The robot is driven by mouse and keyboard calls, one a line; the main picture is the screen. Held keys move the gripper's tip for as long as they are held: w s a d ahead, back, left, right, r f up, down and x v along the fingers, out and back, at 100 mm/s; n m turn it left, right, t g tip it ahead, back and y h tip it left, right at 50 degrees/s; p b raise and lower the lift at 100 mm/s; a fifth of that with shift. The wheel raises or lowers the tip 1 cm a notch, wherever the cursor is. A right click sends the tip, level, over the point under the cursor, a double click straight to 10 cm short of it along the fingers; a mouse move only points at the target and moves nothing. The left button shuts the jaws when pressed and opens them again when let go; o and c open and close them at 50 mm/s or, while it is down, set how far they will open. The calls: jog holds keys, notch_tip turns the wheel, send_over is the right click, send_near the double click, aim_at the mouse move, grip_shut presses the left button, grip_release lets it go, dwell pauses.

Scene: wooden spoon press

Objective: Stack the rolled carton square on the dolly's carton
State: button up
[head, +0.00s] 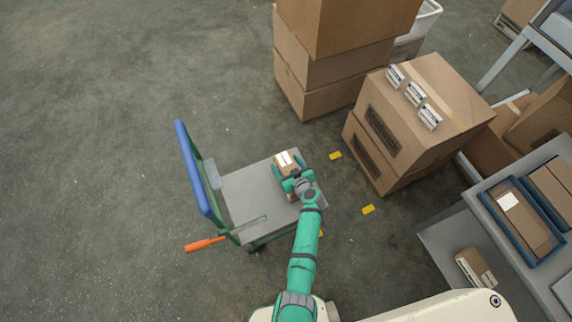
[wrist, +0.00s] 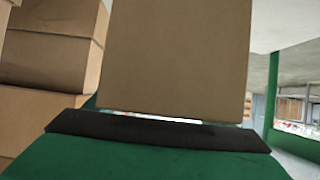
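A small brown carton (head: 285,159) with white labels is at the far right corner of the dolly's grey deck (head: 250,197). My gripper (head: 290,173) is at this carton, with teal fingers near its sides. Whether they press on it is too small to tell. In the wrist view a plain brown carton face (wrist: 178,60) rises close above a black-edged green part. A bit of brown also shows beside the wrist on the deck; whether it is a second carton is unclear. Another labelled carton (head: 475,268) lies tilted on the lower shelf at right.
The dolly has a blue handle (head: 193,168) at left and an orange lever (head: 205,244). Tall stacked cartons (head: 345,60) and a large carton (head: 425,105) with small boxes on top stand beyond. Yellow markers (head: 368,209) lie on the floor. The left floor is clear.

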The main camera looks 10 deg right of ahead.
jog(key=shift+r, duration=0.1)
jog(key=v, duration=1.2)
jog(key=shift+s, duration=0.1)
dwell(0.4)
